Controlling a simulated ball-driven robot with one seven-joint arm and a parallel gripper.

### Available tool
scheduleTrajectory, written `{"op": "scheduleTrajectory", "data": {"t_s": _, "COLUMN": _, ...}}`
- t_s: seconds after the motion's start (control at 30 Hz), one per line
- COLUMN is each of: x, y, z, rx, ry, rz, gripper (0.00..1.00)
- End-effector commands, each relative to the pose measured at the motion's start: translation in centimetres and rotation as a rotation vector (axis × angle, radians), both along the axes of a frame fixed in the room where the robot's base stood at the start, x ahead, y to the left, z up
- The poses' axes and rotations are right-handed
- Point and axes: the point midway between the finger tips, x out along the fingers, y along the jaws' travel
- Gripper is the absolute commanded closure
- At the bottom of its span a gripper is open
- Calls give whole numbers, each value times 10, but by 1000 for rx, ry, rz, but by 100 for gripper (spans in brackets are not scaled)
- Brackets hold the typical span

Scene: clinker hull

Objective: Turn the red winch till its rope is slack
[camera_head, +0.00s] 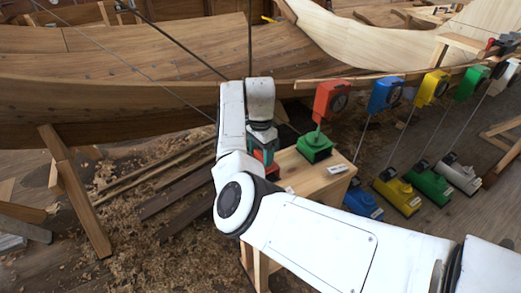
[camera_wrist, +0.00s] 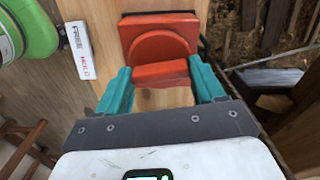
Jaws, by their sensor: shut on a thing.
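The red winch (camera_wrist: 160,25) sits on the wooden bench, seen from above in the wrist view as a round red drum on a square base with a raised red bar. My gripper (camera_wrist: 161,72) has its teal fingers on both ends of that bar and is shut on it. In the head view my gripper (camera_head: 262,150) is over the bench's left end and hides most of the red winch (camera_head: 272,172). I cannot tell from these frames whether its rope is tight or slack.
A green winch (camera_head: 315,148) stands on the bench (camera_head: 318,178) to the right, beside a small white label (camera_wrist: 80,50). Red (camera_head: 333,100), blue (camera_head: 385,95) and other coloured boxes hang in a row behind. Blue, yellow, green and white units stand on the floor at right. The wooden hull (camera_head: 110,95) lies behind.

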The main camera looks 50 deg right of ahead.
Motion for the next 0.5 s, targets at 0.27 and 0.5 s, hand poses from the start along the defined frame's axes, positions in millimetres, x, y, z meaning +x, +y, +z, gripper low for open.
{"op": "scheduleTrajectory", "data": {"t_s": 0.27, "x": -1, "y": -1, "z": 4, "rx": -1, "ry": 4, "rz": 221, "gripper": 62}}
{"op": "scheduleTrajectory", "data": {"t_s": 0.5, "x": -1, "y": -1, "z": 4, "rx": -1, "ry": 2, "rz": 413, "gripper": 62}}
